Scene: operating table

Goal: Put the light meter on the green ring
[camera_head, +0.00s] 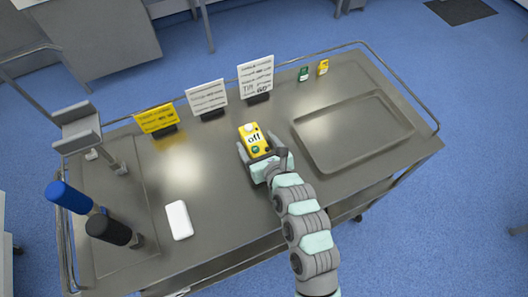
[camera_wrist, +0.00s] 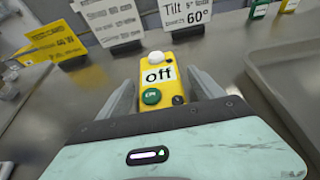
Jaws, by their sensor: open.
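The light meter appears to be the yellow box (camera_head: 249,131) with a white dome, an "off" label and a green round button. It stands on the metal table (camera_head: 220,175) near the middle; it also shows in the wrist view (camera_wrist: 176,86). My gripper (camera_head: 263,153) is open, with one finger on each side of the yellow box. In the wrist view my gripper (camera_wrist: 160,82) shows a gap beside the left finger; contact at the right finger is unclear. I cannot make out a separate green ring.
A shallow tray (camera_head: 375,158) lies to the right. A yellow sign (camera_head: 154,118) and two white signs (camera_head: 206,97) (camera_head: 256,75) stand behind. Small green (camera_head: 303,74) and yellow (camera_head: 323,68) items stand at the back. A white block (camera_head: 179,221) and blue (camera_head: 69,197) and black (camera_head: 107,229) handles are left.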

